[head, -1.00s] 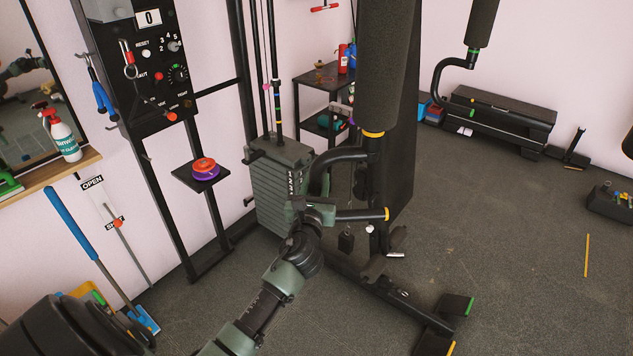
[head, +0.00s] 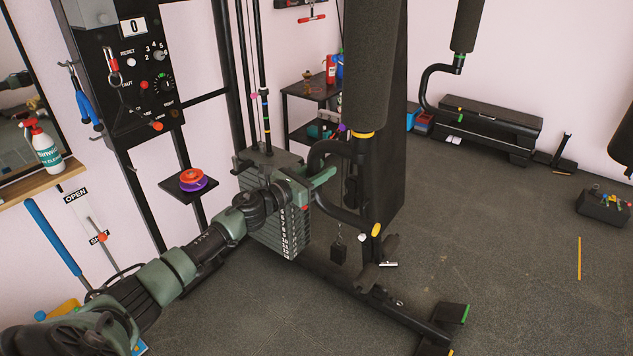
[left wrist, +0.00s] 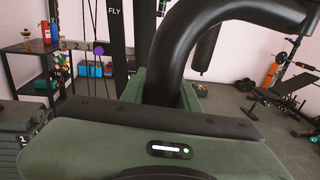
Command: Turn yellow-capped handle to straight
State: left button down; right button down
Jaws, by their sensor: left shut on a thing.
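The yellow-capped handle (head: 347,217) is a bent black tube on the machine's upright, below the dark padded roller. Its yellow end cap (head: 376,230) faces toward me and to the right. My left gripper (head: 318,180) is shut on the handle's bent tube, above the capped end. In the left wrist view the black tube (left wrist: 185,45) curves up and over, passing down between the green fingers (left wrist: 165,90). The yellow cap is out of sight there, and the gripped part is largely hidden. My right gripper is not in view.
The weight stack (head: 275,235) stands close beside my left forearm. The padded roller (head: 372,75) hangs above the handle. A purple knob (left wrist: 98,50) sits on a numbered strip by a FLY label. The machine's base bar (head: 385,305) runs along the floor, with open floor to its right.

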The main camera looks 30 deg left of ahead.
pick_arm(q)
jog(key=shift+w+h, duration=0.25)
jog(key=shift+h, duration=0.05)
jog(key=shift+r+m, duration=0.1)
jog(key=shift+m, duration=0.2)
jog(key=c, duration=1.3)
grip_release()
jog(key=shift+o, duration=1.2)
jog(key=shift+w, duration=0.1)
jog(key=b+v, duration=0.3)
jog(key=v, duration=0.4)
jog(key=shift+s, duration=0.4)
jog(key=shift+a, duration=0.15)
